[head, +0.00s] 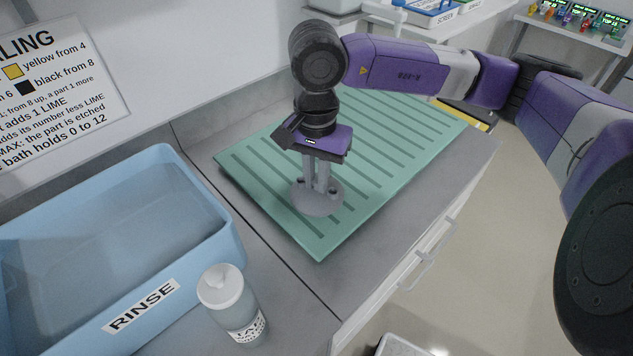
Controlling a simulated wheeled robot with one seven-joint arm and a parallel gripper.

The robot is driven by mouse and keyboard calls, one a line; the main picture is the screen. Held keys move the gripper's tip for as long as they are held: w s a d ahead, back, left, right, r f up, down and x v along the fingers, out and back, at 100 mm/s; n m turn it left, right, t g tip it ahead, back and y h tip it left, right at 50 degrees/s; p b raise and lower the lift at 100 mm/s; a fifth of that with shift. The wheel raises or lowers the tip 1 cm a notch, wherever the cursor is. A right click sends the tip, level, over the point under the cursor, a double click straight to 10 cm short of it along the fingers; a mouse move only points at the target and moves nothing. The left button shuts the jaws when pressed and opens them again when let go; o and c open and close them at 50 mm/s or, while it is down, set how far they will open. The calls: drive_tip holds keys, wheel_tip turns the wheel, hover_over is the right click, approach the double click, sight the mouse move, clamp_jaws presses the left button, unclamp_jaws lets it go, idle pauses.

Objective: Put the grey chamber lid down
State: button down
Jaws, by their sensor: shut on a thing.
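The grey chamber lid (317,199) is a round grey disc. It is at or just above the green ribbed mat (235,165), near the mat's front; I cannot tell whether it touches. My gripper (316,180) points down over the lid with its fingers at the lid's middle, shut on it. The fingers hide the part of the lid that they grip. The lid looks about level.
A blue rinse tub (190,285) stands at the left, with a white-capped bottle (232,305) in front of it. The mat is bare behind and right of the lid. A drawer handle (432,258) juts from the counter front. A wall sign (60,85) hangs at the left.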

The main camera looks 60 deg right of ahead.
sight(316, 180)
drive_tip(key=shift+f, duration=1)
drive_tip(key=shift+f, duration=0.15)
drive_tip(key=c, duration=1.4)
unclamp_jaws()
drive_tip(key=shift+c, duration=0.2)
wheel_tip(316, 180, up, 12)
drive_tip(key=b, duration=0.1)
drive_tip(key=shift+r, duration=0.2)
